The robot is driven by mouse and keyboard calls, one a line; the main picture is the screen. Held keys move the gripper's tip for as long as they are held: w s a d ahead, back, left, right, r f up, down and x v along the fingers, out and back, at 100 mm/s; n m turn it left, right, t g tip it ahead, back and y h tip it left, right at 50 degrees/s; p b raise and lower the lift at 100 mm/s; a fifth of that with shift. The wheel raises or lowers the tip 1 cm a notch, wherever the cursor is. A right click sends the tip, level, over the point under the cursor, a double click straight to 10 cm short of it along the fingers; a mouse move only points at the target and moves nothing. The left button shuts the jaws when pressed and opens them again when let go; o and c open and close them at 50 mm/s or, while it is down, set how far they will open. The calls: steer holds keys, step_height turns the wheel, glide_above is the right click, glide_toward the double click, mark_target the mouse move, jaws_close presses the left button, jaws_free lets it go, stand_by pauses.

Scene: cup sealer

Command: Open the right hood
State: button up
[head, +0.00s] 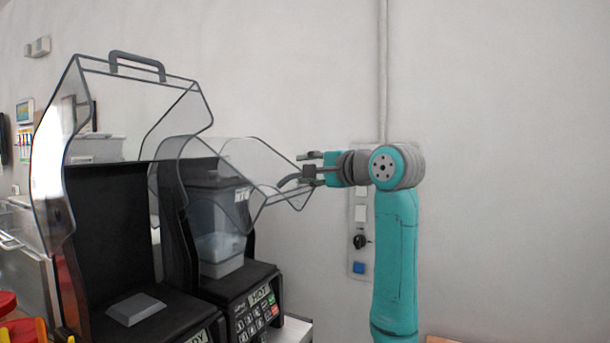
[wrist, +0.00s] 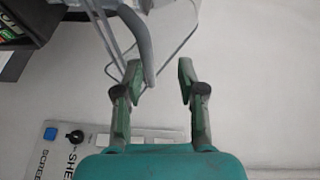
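The right hood (head: 252,160) is a clear shell with dark edges on the right machine, in the middle of the head view. It sits lower than the raised left hood. Its grey curved handle (head: 288,181) is at its right front edge. The handle also shows in the wrist view (wrist: 139,38), its end close to the left finger. My gripper (head: 307,165) is at this handle, reaching in from the right. In the wrist view my gripper (wrist: 160,76) has its fingers apart, with the handle's end between them near the left one. Whether they touch is unclear.
The left hood (head: 113,85) stands raised with its handle on top. A clear jug (head: 219,232) is under the right hood. A wall panel (head: 360,240) with a knob and a blue button is behind my arm. The wall area at right is clear.

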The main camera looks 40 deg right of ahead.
steer(key=s+a+r, duration=0.1)
steer(key=s+r, duration=0.4)
steer(key=s, duration=0.1)
steer(key=shift+s+r, duration=0.15)
stand_by(0.8)
